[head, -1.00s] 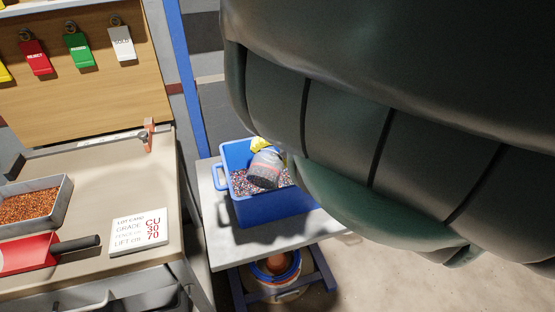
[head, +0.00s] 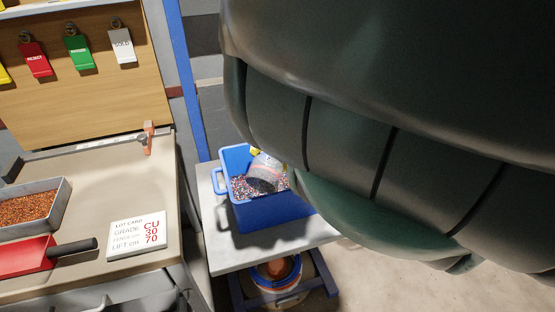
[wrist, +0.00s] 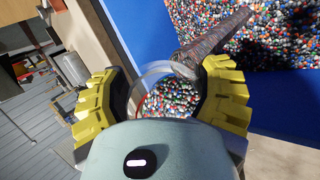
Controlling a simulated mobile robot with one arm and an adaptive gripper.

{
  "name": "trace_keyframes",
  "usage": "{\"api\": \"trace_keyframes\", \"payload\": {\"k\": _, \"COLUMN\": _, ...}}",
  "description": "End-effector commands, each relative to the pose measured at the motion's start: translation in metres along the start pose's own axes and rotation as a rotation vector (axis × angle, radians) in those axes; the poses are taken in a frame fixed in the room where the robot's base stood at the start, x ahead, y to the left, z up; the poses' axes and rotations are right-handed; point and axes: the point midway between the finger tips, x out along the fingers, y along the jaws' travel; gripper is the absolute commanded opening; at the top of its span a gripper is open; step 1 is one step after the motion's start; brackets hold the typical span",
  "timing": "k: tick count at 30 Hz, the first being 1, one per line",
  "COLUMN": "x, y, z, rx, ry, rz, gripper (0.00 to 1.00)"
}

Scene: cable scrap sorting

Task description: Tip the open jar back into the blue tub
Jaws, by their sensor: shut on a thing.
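The blue tub (head: 275,212) stands on a small grey table and holds multicoloured granules, seen close in the wrist view (wrist: 235,35). The clear jar (head: 264,173) is tilted over the tub. In the wrist view the jar's clear rim (wrist: 155,70) shows between the yellow fingers. My gripper (wrist: 163,76) is shut on the jar. A brownish speckled column (wrist: 212,34) runs from near the jar's mouth across the granules; I cannot tell whether it is falling material. How much is left in the jar is unclear.
The workbench on the left carries a metal tray of copper granules (head: 30,205), a red scoop (head: 25,258) and a lot card (head: 137,235). A bucket (head: 278,277) stands under the small table (head: 230,252). My arm hides much of the right side.

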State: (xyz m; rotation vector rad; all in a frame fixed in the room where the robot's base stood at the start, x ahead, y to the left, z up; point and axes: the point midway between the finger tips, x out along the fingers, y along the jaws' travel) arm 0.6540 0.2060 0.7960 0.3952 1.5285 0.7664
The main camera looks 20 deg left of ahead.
Motion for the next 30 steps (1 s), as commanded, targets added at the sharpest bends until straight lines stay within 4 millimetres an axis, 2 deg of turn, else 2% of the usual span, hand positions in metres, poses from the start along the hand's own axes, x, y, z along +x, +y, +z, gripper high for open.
{"api": "trace_keyframes", "payload": {"k": 4, "x": 0.0034, "y": -0.0046, "z": -0.0028, "rx": 0.016, "ry": 0.025, "rz": 0.001, "gripper": 0.27}}
{"api": "trace_keyframes", "payload": {"k": 30, "x": 0.0001, "y": -0.0029, "z": 0.0014, "rx": 0.098, "ry": 0.105, "rz": 0.034, "gripper": 0.27}}
